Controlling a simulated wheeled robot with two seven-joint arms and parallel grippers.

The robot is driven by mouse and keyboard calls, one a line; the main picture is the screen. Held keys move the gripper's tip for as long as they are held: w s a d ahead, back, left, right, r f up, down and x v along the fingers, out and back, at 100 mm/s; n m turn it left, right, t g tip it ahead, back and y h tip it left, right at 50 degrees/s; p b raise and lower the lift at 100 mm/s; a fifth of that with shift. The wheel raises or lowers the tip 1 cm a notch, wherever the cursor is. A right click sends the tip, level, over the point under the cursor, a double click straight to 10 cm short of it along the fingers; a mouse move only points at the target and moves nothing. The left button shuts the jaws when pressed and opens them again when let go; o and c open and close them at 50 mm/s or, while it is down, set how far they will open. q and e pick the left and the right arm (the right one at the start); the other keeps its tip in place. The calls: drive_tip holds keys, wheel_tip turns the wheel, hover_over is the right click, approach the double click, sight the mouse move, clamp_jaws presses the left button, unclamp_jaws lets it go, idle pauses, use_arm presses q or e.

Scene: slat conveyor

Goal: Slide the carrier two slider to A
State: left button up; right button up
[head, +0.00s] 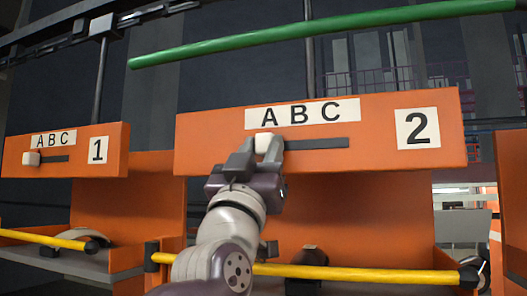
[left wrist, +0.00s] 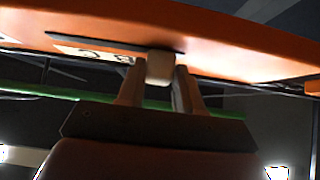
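The carrier two panel (head: 380,160) is orange, with a "2" plate and an A B C label (head: 302,113) above a dark slot (head: 318,143). Its white slider (head: 264,142) is at the slot's left end, below the A. My left gripper (head: 262,154) has one finger on each side of the slider and looks shut on it. In the left wrist view the slider (left wrist: 160,66) sits between the fingertips (left wrist: 160,82), with the panel behind it. My right gripper is in neither view.
Carrier one (head: 85,165) stands at the left, its white slider (head: 31,158) at the left end of its slot. Yellow bars (head: 350,273) run across the carriers below. A green bar (head: 330,30) crosses above. The space in front of the panel right of my gripper is clear.

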use_arm(q)
drive_tip(key=shift+o, duration=1.2)
drive_tip(key=shift+a+r, duration=0.2)
drive_tip(key=shift+w+a+f, duration=0.1)
drive_tip(key=shift+w+f, duration=0.05)
drive_tip(key=shift+w, duration=0.05)
drive_tip(key=shift+s+f, duration=0.1)
drive_tip(key=b+v, duration=0.9)
drive_tip(key=v, duration=0.3)
drive_tip(key=shift+f+b, duration=0.2)
drive_tip(key=shift+b, duration=0.1)
drive_tip(key=shift+s, duration=0.1)
